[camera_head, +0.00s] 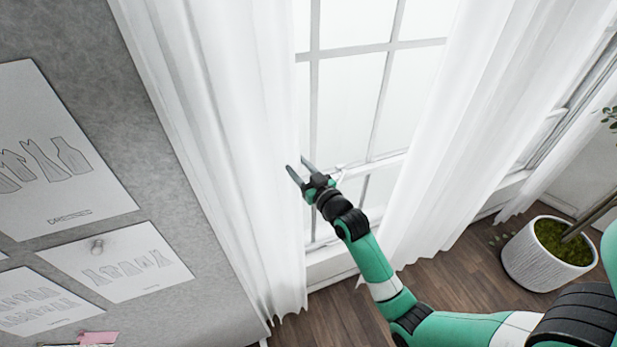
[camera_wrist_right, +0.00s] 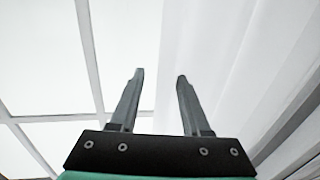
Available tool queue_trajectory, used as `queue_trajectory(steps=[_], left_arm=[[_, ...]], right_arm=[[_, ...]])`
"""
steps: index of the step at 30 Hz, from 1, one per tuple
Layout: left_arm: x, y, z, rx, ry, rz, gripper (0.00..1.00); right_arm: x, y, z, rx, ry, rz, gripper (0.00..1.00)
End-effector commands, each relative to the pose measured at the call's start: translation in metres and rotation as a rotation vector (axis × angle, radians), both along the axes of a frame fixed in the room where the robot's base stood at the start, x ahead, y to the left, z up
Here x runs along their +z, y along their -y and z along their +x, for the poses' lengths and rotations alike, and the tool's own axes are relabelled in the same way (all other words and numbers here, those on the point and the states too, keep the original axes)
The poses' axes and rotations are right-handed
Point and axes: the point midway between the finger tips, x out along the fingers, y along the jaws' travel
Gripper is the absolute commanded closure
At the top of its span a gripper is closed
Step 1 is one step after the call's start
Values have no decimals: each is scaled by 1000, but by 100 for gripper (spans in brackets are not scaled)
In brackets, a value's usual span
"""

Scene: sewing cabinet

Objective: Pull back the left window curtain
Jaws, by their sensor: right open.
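The left window curtain (camera_head: 235,130) is white, sheer and hangs in folds over the left side of the window (camera_head: 345,95). My right gripper (camera_head: 298,163) is open at its inner edge, with the fingertips pointing up and left in the head view. In the right wrist view the two fingers (camera_wrist_right: 160,74) are apart. A white curtain (camera_wrist_right: 215,60) fills the right of that view, its edge running up behind the gap between the fingers. I cannot tell whether the fingers touch the cloth. My left gripper is not in view.
The right curtain (camera_head: 470,130) hangs on the window's other side. A grey pinboard (camera_head: 150,200) with pattern sheets (camera_head: 120,262) stands at the left. A white planter (camera_head: 545,262) stands on the wooden floor (camera_head: 345,318) at the right, near my right arm.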

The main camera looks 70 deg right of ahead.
Motion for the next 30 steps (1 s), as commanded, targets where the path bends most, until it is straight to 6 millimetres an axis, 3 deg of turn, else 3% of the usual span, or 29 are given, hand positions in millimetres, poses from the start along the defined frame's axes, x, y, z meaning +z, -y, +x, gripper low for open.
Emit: queue_trajectory(steps=[6, 12, 30], left_arm=[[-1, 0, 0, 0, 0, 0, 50], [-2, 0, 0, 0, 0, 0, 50], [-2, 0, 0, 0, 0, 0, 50]], right_arm=[[-2, -29, -46, 1, 0, 1, 53], [-1, -46, -71, 2, 0, 1, 53], [0, -49, -75, 2, 1, 1, 53]])
